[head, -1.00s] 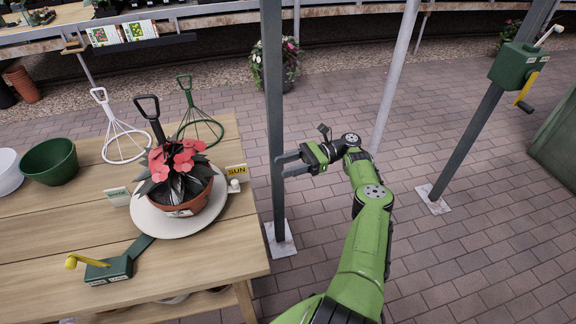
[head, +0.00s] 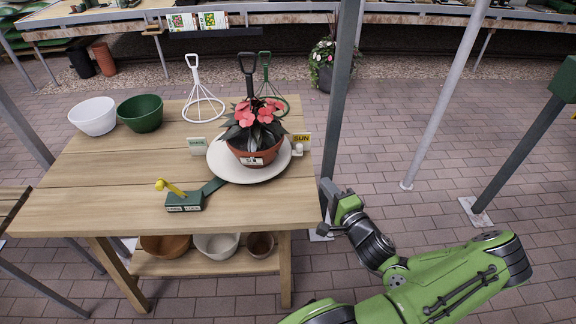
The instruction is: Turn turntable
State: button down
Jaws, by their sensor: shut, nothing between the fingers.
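The white round turntable (head: 219,166) lies on the wooden table (head: 95,209). A potted plant with pink-red flowers (head: 256,134) stands on it in a terracotta pot. A dark green box with a yellow lever (head: 184,196) sits at the table's front, joined to the turntable by a dark green bar. A yellow "SUN" sign (head: 301,139) with a small white knob stands at the turntable's right; a pale sign (head: 197,146) stands at its left. My gripper (head: 330,200) is shut and empty, just right of the table's front right corner, beside a grey post.
The grey post (head: 342,90) rises close to my gripper. White and green bowls (head: 140,113) and wire plant supports (head: 199,100) stand at the table's back. Bowls and pots (head: 216,244) rest on the lower shelf. Paved floor is open to the right.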

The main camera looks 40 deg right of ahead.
jog(key=b, duration=0.4)
send_near(301, 150)
jog(key=x, duration=0.7)
jog(key=shift+r, duration=0.15)
jog(key=shift+w+d+p, duration=0.4)
jog(key=shift+w+d, duration=0.35)
jog(key=shift+d, duration=0.05)
jog(key=shift+d+r, duration=0.1)
